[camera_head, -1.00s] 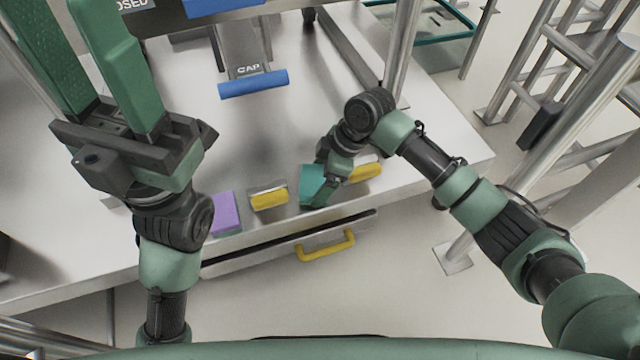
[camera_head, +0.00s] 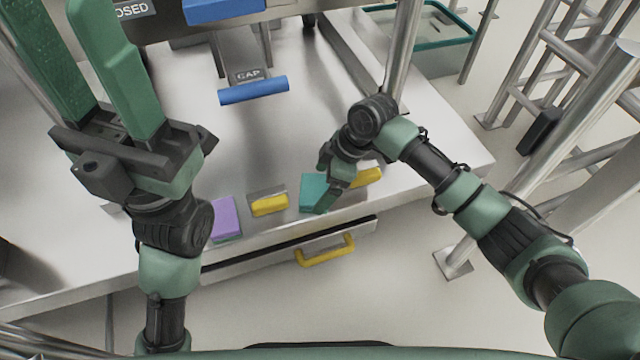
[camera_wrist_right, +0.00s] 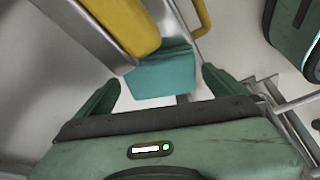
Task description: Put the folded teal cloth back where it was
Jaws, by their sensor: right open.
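The folded teal cloth (camera_head: 312,188) lies on the steel table near its front edge, between two yellow-and-metal pieces. My right gripper (camera_head: 327,184) is open at the cloth's right side, with a finger in front of part of it. In the right wrist view the cloth (camera_wrist_right: 162,77) shows just past the open fingertips, in the gap between them; I cannot tell whether they touch it. My left gripper (camera_head: 62,30) is open and empty at the left, its fingers pointing away and partly cut off by the frame.
A yellow block with a metal part (camera_head: 268,204) and a purple block (camera_head: 225,216) stand left of the cloth. Another yellow piece (camera_head: 366,177) is close on its right. A drawer with a yellow handle (camera_head: 325,251) is below. A blue bar (camera_head: 253,89) and steel post (camera_head: 403,55) stand behind.

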